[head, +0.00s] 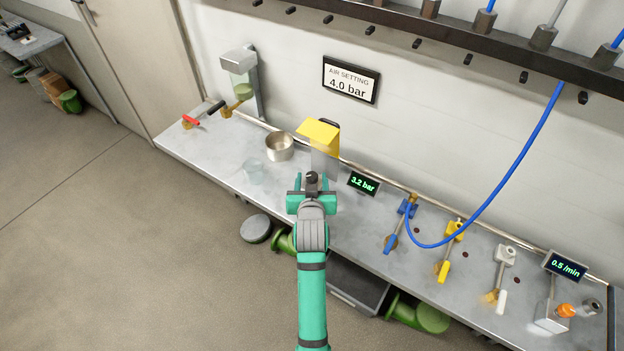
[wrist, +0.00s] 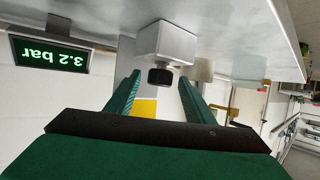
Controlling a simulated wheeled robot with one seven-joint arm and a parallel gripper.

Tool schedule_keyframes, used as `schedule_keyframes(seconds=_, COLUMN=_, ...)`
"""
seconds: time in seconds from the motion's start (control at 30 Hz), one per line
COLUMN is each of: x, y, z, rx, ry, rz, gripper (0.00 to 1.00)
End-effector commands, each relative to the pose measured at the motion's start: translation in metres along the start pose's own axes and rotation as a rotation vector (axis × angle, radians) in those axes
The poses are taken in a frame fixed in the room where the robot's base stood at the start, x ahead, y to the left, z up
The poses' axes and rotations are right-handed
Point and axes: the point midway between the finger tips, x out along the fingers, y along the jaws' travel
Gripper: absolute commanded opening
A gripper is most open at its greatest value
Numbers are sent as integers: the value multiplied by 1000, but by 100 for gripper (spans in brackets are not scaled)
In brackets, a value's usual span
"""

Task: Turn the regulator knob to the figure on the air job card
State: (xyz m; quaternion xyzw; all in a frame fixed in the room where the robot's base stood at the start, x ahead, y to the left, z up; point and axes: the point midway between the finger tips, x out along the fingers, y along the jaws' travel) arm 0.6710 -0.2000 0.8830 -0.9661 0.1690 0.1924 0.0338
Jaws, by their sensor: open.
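The air job card (head: 351,80) on the wall reads "AIR SETTING 4.0 bar". The green-lit display (head: 363,183) reads 3.2 bar; it shows upside down in the wrist view (wrist: 49,54). The dark regulator knob (wrist: 160,77) sticks out of a pale grey block (wrist: 166,43). My gripper (head: 311,193) is open at the bench's front edge, in front of the regulator. In the wrist view its fingers (wrist: 159,80) appear on either side of the knob, with gaps on both sides. I cannot tell whether the tips reach past the knob's face.
A yellow-topped fixture (head: 319,132) stands behind my gripper. A metal pot (head: 279,146) and a clear cup (head: 254,171) are to the left. Blue (head: 391,243), yellow (head: 444,270) and white (head: 502,300) handled valves line the right. A blue hose (head: 510,175) hangs above them.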

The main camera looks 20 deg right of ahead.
Motion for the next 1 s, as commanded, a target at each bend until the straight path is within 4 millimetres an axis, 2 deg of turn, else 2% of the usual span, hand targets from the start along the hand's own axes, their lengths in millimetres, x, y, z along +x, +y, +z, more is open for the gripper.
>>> schedule_keyframes(seconds=0.3, x=2, y=0, z=0, rx=0, ry=0, rz=0, gripper=48)
schedule_keyframes(seconds=0.47, x=2, y=-1, z=0, rx=-1, ry=0, rz=-1, gripper=10)
schedule_keyframes(seconds=0.5, x=2, y=-1, z=0, rx=-1, ry=0, rz=-1, gripper=7)
schedule_keyframes(seconds=0.77, x=2, y=-2, z=0, rx=4, ry=0, rz=12, gripper=7)
schedule_keyframes(seconds=1.0, x=2, y=-4, z=-1, rx=35, ry=2, rz=92, gripper=7)
